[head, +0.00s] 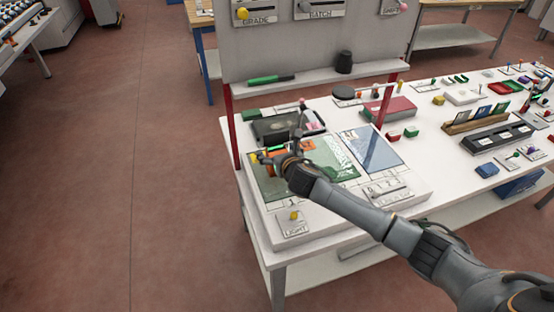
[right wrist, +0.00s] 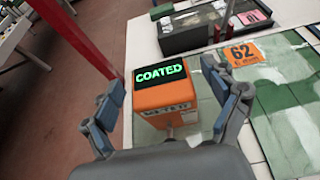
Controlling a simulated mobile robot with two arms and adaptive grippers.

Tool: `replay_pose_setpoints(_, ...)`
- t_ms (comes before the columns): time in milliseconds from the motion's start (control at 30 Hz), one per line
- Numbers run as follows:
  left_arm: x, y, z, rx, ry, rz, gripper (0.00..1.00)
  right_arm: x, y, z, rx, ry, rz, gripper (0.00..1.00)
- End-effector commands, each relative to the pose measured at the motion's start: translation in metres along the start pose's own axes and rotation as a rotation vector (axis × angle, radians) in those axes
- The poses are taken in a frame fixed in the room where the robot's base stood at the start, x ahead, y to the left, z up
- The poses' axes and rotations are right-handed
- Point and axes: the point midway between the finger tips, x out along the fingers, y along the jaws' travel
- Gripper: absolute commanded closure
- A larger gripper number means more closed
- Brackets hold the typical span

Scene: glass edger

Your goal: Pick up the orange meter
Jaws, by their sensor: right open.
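The orange meter (right wrist: 165,97) stands in the middle of the right wrist view, with a dark display reading "COATED" in green letters. In the head view the orange meter (head: 277,149) is partly hidden behind my right gripper (head: 283,158). It stands at the left part of the white worktable, over the green glass area. My right gripper (right wrist: 168,108) is open, with one finger on each side of the meter. The right finger is close to its side; contact cannot be told. My left gripper is not in view.
An orange "62" label (right wrist: 245,53) lies on the green glass (right wrist: 290,120) beside the meter. A dark tray (head: 288,127) is behind. A red post (head: 232,135) rises at the table's left edge. A blue glass sheet (head: 370,148) and a yellow-knobbed LIGHT plate (head: 293,222) are nearby.

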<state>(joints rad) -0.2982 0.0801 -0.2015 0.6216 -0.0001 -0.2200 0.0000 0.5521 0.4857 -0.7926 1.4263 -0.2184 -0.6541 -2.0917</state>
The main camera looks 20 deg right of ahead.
Motion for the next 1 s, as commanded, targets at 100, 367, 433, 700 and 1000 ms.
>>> replay_pose_setpoints(100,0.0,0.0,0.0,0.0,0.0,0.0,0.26,0.001,0.0,0.0,0.0,0.0,0.0,0.13)
replay_pose_setpoints(367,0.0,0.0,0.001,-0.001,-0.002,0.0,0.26,0.001,0.0,0.0,0.0,0.0,0.0,0.44)
replay_pose_setpoints(433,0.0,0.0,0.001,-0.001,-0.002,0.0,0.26,0.001,0.0,0.0,0.0,0.0,0.0,0.58)
replay_pose_setpoints(700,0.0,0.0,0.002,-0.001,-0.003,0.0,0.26,0.0,0.0,0.001,0.0,-0.001,0.0,0.87)
replay_pose_setpoints(1000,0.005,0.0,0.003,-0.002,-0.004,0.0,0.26,-0.005,-0.001,0.015,-0.002,-0.006,0.0,0.87)
